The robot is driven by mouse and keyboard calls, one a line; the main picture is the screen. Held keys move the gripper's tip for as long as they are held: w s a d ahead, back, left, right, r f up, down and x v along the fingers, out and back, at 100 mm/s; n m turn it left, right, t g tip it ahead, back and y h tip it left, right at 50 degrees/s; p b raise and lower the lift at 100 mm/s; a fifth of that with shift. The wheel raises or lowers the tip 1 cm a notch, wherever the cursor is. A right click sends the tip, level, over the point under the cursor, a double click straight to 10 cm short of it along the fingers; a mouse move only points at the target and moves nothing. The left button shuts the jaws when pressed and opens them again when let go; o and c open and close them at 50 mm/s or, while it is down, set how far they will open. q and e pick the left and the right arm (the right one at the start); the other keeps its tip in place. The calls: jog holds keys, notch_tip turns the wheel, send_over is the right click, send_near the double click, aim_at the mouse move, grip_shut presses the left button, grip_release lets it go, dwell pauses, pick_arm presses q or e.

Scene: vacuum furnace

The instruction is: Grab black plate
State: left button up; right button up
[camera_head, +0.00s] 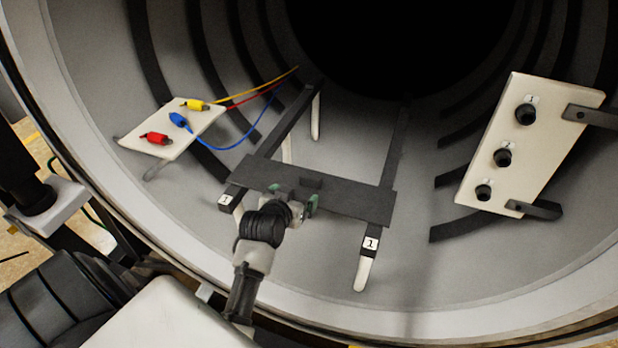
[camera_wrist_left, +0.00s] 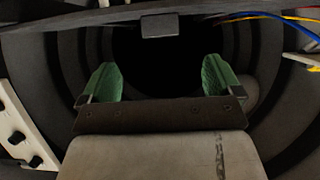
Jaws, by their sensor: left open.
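The black plate (camera_head: 345,198) is a flat dark rectangle lying across two dark rails inside the round chamber. A small black block (camera_head: 312,180) stands up from its middle. My left gripper (camera_head: 294,197) is at the plate's near side, close to the block, and covers part of the plate. Its green-padded fingers are spread apart. In the left wrist view, the open fingers (camera_wrist_left: 162,78) have nothing between them. The block (camera_wrist_left: 160,25) shows above and between them, apart from both pads. My right gripper is not in view.
A white board (camera_head: 174,130) with yellow, blue and red plugs and cables stands at left. A white panel (camera_head: 527,145) with three black knobs stands at right. The chamber's rim (camera_head: 430,326) curves below.

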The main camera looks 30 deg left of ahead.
aim_at(309, 179)
pick_arm(q)
jog(key=x, duration=0.2)
jog(key=r+x, duration=0.1)
jog(key=x, duration=0.2)
jog(key=shift+w+p, duration=0.3)
jog(key=shift+p, duration=0.1)
jog(key=shift+w+a+f+p, duration=0.1)
jog(key=shift+w+a+p, duration=0.2)
jog(key=shift+w, duration=0.1)
jog(key=p+x, duration=0.1)
jog(key=x, duration=0.3)
jog(key=shift+d, duration=0.15)
jog(key=shift+w+f, duration=0.15)
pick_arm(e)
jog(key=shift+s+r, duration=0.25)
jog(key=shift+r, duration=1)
pick_arm(q)
jog(key=c, duration=1.7)
jog(key=shift+o, duration=0.2)
jog(key=shift+r, duration=0.25)
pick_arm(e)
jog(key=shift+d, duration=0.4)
